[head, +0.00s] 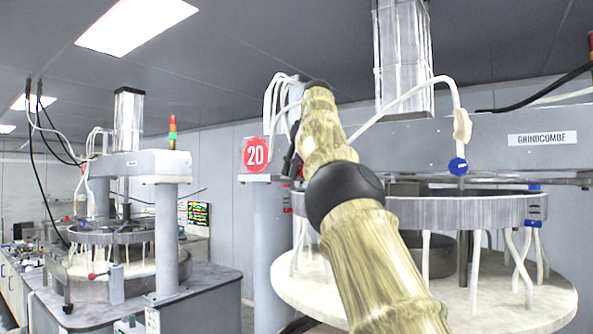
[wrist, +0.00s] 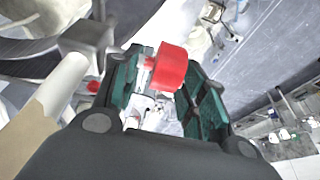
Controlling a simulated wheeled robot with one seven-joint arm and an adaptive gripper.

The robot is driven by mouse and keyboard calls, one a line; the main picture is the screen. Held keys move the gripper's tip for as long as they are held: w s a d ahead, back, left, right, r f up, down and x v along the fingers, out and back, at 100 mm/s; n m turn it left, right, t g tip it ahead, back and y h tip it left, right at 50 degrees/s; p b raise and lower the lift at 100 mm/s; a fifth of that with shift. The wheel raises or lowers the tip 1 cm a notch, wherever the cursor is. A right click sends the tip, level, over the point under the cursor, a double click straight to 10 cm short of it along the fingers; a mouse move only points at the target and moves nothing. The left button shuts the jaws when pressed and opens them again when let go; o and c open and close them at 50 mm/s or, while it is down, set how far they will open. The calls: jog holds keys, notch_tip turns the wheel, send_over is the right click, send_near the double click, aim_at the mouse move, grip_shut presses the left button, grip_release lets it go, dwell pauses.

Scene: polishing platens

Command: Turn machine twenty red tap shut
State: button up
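The round red sign "20" (head: 254,154) marks the machine in front of me in the head view. A red tap knob (wrist: 172,67) shows in the wrist view between the fingertips of my gripper (wrist: 160,82). The teal-padded fingers stand apart, one on each side of the knob. The knob overlaps the tip of the right finger in the picture; I cannot tell whether they touch. A gap shows on the left finger's side. In the head view my arm hides this tap, and only a dark part of my gripper (head: 291,164) shows beside the arm.
A grey block (wrist: 86,38) with a pale pipe (wrist: 42,118) lies close left of my gripper. A smaller red part (wrist: 93,87) shows beside the left finger. Blue taps (head: 458,166) hang on the machine's right side. Another polishing machine (head: 130,165) stands at left.

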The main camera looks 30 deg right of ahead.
jog(key=shift+s+d+r, duration=0.2)
jog(key=shift+r, duration=0.35)
jog(key=shift+s+d, duration=0.1)
jog(key=shift+s, duration=0.2)
jog(key=s+d, duration=0.4)
jog(key=s, duration=0.6)
jog(key=shift+s+d, duration=0.15)
jog(key=shift+s, duration=0.05)
dwell(0.4)
dwell(0.5)
